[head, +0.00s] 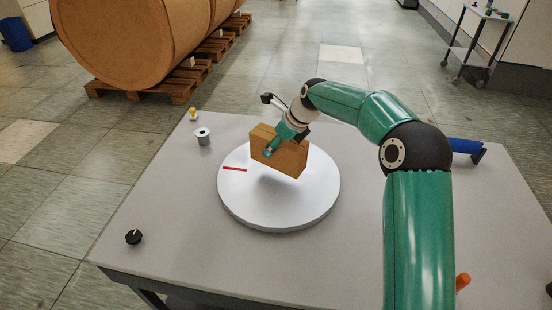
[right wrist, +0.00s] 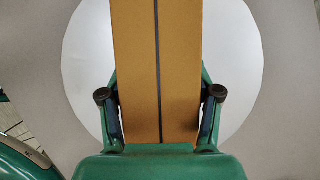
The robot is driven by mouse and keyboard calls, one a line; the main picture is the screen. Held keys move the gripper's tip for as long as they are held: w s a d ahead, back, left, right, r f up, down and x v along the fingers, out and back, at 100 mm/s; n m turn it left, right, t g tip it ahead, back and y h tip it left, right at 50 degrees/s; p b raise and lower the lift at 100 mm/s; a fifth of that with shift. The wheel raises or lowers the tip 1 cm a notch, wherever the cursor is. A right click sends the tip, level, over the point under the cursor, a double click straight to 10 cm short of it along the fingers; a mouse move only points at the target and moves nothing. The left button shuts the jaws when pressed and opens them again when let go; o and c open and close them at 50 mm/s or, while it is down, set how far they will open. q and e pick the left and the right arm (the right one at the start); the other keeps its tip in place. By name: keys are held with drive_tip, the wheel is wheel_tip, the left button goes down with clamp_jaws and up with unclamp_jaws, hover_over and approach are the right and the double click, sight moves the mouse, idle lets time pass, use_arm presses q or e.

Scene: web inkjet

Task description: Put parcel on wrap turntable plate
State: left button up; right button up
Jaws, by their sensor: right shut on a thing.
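The parcel (head: 280,152) is a brown cardboard box with a dark line along it. The round white wrap turntable plate (head: 240,200), with a short red mark near its left edge, lies on the grey table. My right gripper (head: 272,148) is shut on the parcel, which is over the plate; a shadow shows on the plate below it. In the right wrist view, the parcel (right wrist: 156,70) sits between both fingers of the gripper (right wrist: 160,110), and the plate (right wrist: 235,60) shows behind it. The parcel's far end is cut off there. My left gripper is not in view.
A small metallic spool (head: 203,137), a yellow item (head: 193,115) and a black knob (head: 134,237) are on the table's left side. A blue cylindrical object (head: 466,146) lies at the right. Large brown rolls (head: 130,40) rest on pallets behind. The table's front left is mostly clear.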

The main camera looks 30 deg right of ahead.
sight(294, 143)
drive_tip(key=shift+s+f, duration=0.1)
drive_tip(key=shift+f, duration=2.35)
drive_tip(key=o, duration=1.7)
drive_tip(key=shift+f, duration=0.15)
drive_tip(key=v, duration=1.2)
drive_tip(key=shift+b, duration=0.35)
